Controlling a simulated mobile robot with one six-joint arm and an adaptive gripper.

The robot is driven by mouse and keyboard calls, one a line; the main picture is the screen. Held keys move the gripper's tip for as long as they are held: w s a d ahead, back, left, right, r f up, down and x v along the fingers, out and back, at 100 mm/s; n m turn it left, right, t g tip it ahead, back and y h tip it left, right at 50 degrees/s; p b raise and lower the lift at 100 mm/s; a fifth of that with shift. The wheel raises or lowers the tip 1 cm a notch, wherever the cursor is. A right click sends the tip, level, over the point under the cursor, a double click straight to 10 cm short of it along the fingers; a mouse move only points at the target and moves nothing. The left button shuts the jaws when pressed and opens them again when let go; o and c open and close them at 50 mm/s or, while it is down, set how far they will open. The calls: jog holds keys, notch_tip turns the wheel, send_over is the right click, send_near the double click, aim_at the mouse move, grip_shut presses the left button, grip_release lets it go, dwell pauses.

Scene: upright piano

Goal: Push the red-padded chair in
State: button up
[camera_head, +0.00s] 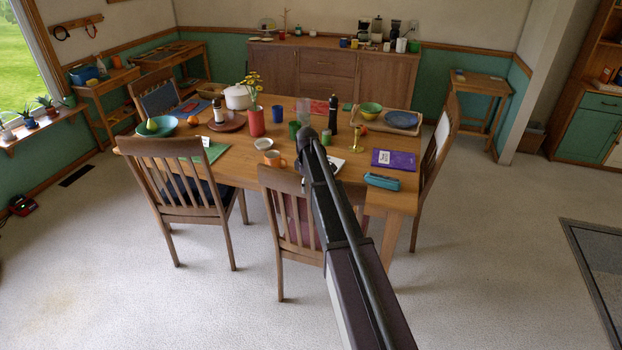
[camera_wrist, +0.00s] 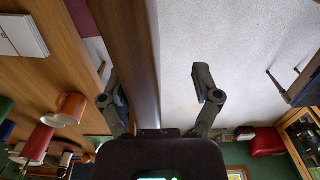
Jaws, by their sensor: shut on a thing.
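The red-padded chair (camera_head: 281,180) stands at the near side of the wooden table (camera_head: 222,166), its slatted back towards me. Part of its dark red seat shows between the slats. My arm covers the right part of the chair in the head view. In the wrist view the chair's brown top rail (camera_wrist: 135,50) runs between the two fingers of my gripper (camera_wrist: 158,88), which is shut on it. A bit of the red pad shows beside the rail. My gripper is hidden in the head view.
A chair with a dark pad (camera_head: 180,180) stands to the left, and a pale-backed chair (camera_head: 437,150) at the table's right end. The tabletop holds a mug (camera_head: 272,158), a teal case (camera_head: 382,181) and several other things. The near floor (camera_head: 170,300) is clear.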

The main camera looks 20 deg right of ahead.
jog(key=s+a, duration=0.9)
jog(key=s, duration=0.3)
notch_tip(320, 180, up, 10)
jog(key=p, duration=0.9)
jog(key=shift+w+d+f, duration=0.15)
jog(key=shift+d+f, duration=0.05)
jog(key=shift+d, duration=0.05)
jog(key=shift+r+p, duration=0.1)
jog(key=shift+p, duration=0.2)
jog(key=r+p, duration=0.3)
jog(key=shift+w+d+r, duration=0.15)
jog(key=shift+w+d, duration=0.05)
jog(key=shift+w, duration=0.1)
jog(key=shift+f, duration=0.2)
notch_tip(320, 180, down, 14)
jog(key=b, duration=1.3)
jog(key=shift+r, duration=0.25)
